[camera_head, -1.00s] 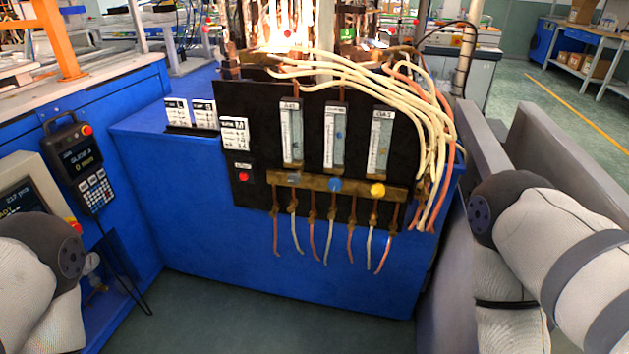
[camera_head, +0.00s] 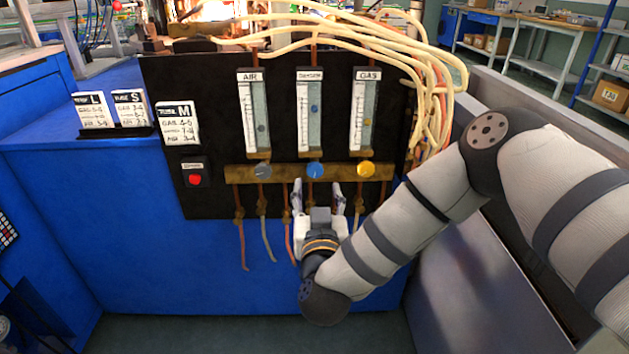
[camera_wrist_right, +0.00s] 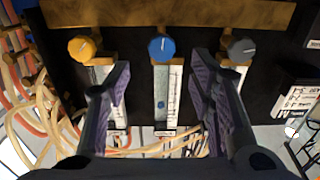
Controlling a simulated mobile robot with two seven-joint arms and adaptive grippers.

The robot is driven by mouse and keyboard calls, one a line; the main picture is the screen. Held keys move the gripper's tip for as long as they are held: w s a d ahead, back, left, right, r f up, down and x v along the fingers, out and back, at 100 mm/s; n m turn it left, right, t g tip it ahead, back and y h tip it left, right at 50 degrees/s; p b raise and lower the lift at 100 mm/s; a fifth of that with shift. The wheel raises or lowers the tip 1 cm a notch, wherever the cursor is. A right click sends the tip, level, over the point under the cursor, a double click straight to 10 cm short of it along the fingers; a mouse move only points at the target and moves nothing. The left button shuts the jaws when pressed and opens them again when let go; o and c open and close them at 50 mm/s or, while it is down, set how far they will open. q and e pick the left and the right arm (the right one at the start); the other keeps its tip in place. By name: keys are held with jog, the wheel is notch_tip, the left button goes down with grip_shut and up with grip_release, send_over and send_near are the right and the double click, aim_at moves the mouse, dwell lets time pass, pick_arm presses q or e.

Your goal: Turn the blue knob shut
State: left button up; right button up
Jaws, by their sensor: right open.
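The blue knob (camera_head: 315,170) sits in the middle of the brass bar (camera_head: 240,174) on the black panel, under the middle flow meter (camera_head: 310,115). My right gripper (camera_head: 318,192) is open and empty, just in front of and slightly below the blue knob in the head view. In the right wrist view the blue knob (camera_wrist_right: 162,47) shows beyond and between the two spread fingers (camera_wrist_right: 160,75), apart from both. A pale mark line shows on the knob's face. My left gripper is not in view.
A grey knob (camera_head: 263,170) and a yellow knob (camera_head: 365,169) flank the blue one. A red button (camera_head: 195,180) is at the panel's left. Pale hoses (camera_head: 440,80) loop at the right, and thin tubes (camera_head: 241,240) hang below the bar.

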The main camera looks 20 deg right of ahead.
aim_at(315, 172)
jog(key=x, duration=0.6)
jog(key=shift+w+f+b, duration=0.15)
jog(key=shift+w+b, duration=0.1)
jog(key=shift+b, duration=0.1)
jog(key=c, duration=1.2)
jog(key=shift+o, duration=0.2)
